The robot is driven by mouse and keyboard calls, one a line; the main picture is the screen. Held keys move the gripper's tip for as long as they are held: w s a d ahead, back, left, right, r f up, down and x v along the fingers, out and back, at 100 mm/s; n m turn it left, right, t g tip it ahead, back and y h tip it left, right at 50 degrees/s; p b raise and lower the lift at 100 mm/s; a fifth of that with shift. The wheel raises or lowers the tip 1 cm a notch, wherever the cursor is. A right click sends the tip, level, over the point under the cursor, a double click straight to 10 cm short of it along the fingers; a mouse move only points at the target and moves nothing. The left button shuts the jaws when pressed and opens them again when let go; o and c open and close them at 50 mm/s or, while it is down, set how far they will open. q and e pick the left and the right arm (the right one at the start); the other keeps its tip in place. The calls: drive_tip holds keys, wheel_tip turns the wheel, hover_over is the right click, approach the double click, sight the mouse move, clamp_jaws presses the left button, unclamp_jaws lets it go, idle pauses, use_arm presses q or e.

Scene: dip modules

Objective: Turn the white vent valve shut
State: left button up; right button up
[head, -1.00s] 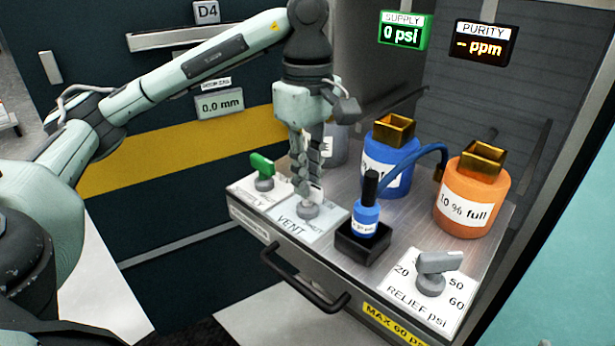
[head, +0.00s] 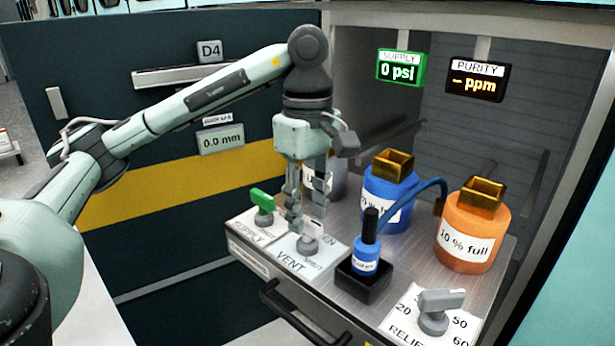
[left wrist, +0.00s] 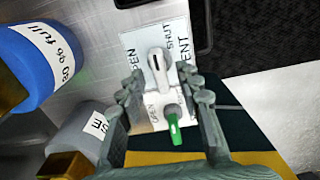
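The white vent valve (head: 312,244) stands on its VENT label plate (head: 292,262) at the front of the panel. In the left wrist view the white handle (left wrist: 158,68) shows a dark mark near its upper end, on the side of the SHUT word; OPEN is at its left. My left gripper (head: 306,222) points down just above the valve. In the left wrist view its fingers (left wrist: 165,90) are spread, with the handle lying beyond the fingertips and no visible contact. The fingers partly hide the valve in the head view. My right gripper is in neither view.
The green supply valve (head: 262,204) is close at the left. A small blue bottle (head: 366,256) in a black holder stands close at the right. Behind are blue (head: 385,200) and orange (head: 468,240) bottles. The grey relief knob (head: 437,305) is at front right.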

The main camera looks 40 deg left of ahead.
sight(307, 219)
use_arm(q)
wheel_tip(307, 219, up, 11)
drive_tip(key=shift+r, duration=0.15)
idle(0.4)
idle(0.5)
